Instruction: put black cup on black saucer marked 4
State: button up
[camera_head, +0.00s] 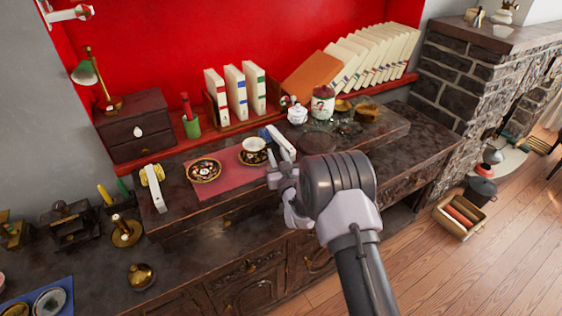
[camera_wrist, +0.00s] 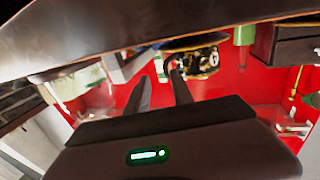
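A black cup (camera_head: 253,145) with a gold pattern and pale inside stands upright on the red mat, seemingly on a saucer or plate. To its left lies a black, gold-patterned saucer (camera_head: 204,171) that looks empty. No number 4 is readable on it. My gripper (camera_head: 277,169) is to the right of the cup, at the mat's right edge. The tilted wrist view shows my gripper (camera_wrist: 160,77) with its two fingers apart and nothing between them. A dark floral piece with a gold rim (camera_wrist: 197,58), likely the cup, is beyond the right fingertip.
The red mat (camera_head: 227,180) lies on the dark cabinet top. White slanted pieces stand at left (camera_head: 155,190) and right (camera_head: 281,140) of the mat. Behind are books (camera_head: 236,92), a green pen cup (camera_head: 191,127), a white lidded pot (camera_head: 297,115) and a jar (camera_head: 323,102).

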jog(key=p+v, duration=0.1)
jog(key=v, duration=0.6)
jog(key=s+d+r+m+g+h, duration=0.25)
jog(key=d+r, duration=0.25)
jog(key=r, duration=0.4)
jog(key=s+d+r+m+g+h, duration=0.1)
jog(key=s+d+r+m+h, duration=0.15)
jog(key=d+r, duration=0.45)
jog(key=s+d+r+m+g, duration=0.1)
jog(key=s+r+g, duration=0.15)
jog(key=s, duration=0.55)
jog(key=s+d+r+m+g, duration=0.1)
jog(key=s+d+r, duration=0.15)
jog(key=s, duration=0.55)
jog(key=s+a+m+g+y, duration=0.1)
jog(key=s+g, duration=0.3)
jog(key=s, duration=1.5)
jog(key=shift+s+a+f, duration=0.25)
jog(key=shift+s+f, duration=0.1)
jog(key=shift+f, duration=0.05)
dwell(1.4)
